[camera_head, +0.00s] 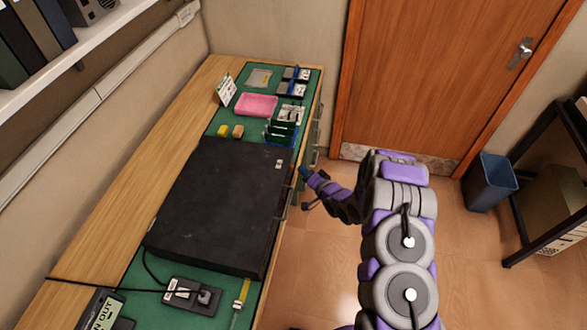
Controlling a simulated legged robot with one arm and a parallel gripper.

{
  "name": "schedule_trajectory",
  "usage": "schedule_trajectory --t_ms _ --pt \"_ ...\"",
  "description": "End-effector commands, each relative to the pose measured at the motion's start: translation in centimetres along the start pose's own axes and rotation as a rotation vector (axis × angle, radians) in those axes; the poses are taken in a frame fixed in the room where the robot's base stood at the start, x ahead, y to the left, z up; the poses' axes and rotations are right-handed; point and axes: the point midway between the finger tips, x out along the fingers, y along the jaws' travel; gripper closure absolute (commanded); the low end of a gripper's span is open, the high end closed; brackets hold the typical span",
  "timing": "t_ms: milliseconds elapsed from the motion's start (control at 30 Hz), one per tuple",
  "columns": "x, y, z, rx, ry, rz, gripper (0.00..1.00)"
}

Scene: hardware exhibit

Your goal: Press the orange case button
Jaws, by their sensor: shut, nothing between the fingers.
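A large flat black case (218,205) lies on the green mat of the workbench. Small light marks show on its top near the far right corner. I cannot make out an orange button on it; the case's right-hand side is mostly turned away from this view. My gripper (306,174) is at the right of the case, close to its far right corner and beside the bench edge. It is small in the picture and shut, with nothing in it. I cannot tell whether it touches the case.
The bench (128,175) holds a pink tray (256,104), green boards (283,130), a power socket block (192,295) with cables and a screwdriver (240,296). Drawer handles stick out along its right side. A door (440,70), blue bin (490,184) and black rack stand right, beyond open floor.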

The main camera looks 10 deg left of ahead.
Motion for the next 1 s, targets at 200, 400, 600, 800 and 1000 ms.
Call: schedule_trajectory --t_ms 200,400,600,800,1000 --pt "0.33 -0.45 0.27 0.000 0.000 0.000 1.00" --pt "0.32 -0.42 0.25 0.000 0.000 0.000 1.00" --pt "0.36 -0.45 0.28 0.000 0.000 0.000 1.00" --pt "0.50 -0.55 0.38 0.000 0.000 0.000 1.00" --pt "0.65 -0.66 0.50 0.000 0.000 0.000 1.00"
